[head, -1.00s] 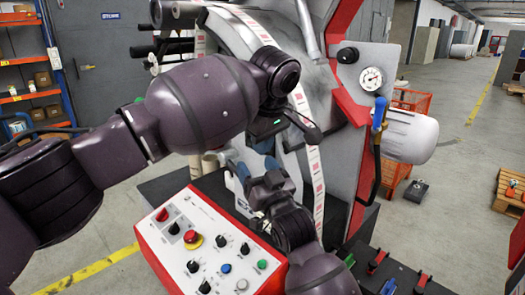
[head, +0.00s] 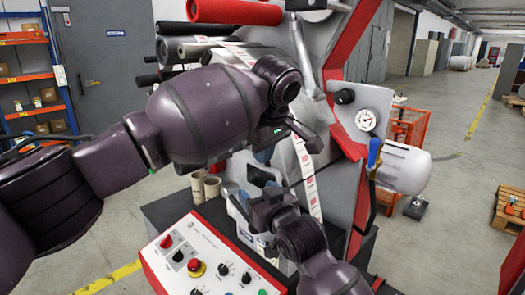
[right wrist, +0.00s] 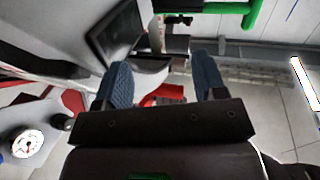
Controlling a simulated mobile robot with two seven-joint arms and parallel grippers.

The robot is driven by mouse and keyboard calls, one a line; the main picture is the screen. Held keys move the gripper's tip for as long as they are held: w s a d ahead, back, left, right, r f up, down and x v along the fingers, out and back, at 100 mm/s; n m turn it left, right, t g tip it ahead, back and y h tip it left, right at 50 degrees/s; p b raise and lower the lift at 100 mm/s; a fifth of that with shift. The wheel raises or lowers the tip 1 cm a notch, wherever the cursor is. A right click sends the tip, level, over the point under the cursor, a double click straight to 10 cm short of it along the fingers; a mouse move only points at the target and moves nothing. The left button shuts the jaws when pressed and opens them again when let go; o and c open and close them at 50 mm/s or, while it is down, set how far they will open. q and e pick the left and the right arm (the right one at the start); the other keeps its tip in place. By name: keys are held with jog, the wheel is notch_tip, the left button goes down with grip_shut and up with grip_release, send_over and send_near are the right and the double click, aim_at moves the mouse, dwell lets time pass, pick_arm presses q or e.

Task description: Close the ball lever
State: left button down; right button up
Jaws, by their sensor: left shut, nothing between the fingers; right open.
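The blue lever handle (head: 374,152), which I take to be the ball lever, stands roughly upright on the machine's right side, just below the pressure gauge (head: 366,120). A dark hose hangs below it. Neither gripper touches it. My left gripper (head: 263,156) is shut and empty in front of the machine, left of the paper web and partly hidden by my own arm. My right gripper (head: 256,190) is lower, over the far edge of the control panel, open and empty. Its two blue fingers (right wrist: 160,82) stand apart in the right wrist view, where the gauge (right wrist: 27,143) shows at left.
The red-edged control panel (head: 205,255) with knobs and buttons lies below my grippers. A printed label web (head: 306,175) runs down close to my right wrist.

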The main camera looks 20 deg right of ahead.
pick_arm(q)
jog(key=b+v, duration=0.1)
jog(key=v, duration=0.9)
jog(key=shift+s+r+b, duration=0.2)
jog(key=shift+r+b, duration=0.15)
jog(key=shift+b, duration=0.05)
pick_arm(e)
jog(key=shift+s+d+f, duration=0.1)
jog(key=shift+s+f, duration=0.25)
jog(key=shift+s, duration=0.3)
jog(key=shift+s+f, duration=0.3)
jog(key=shift+s, duration=0.3)
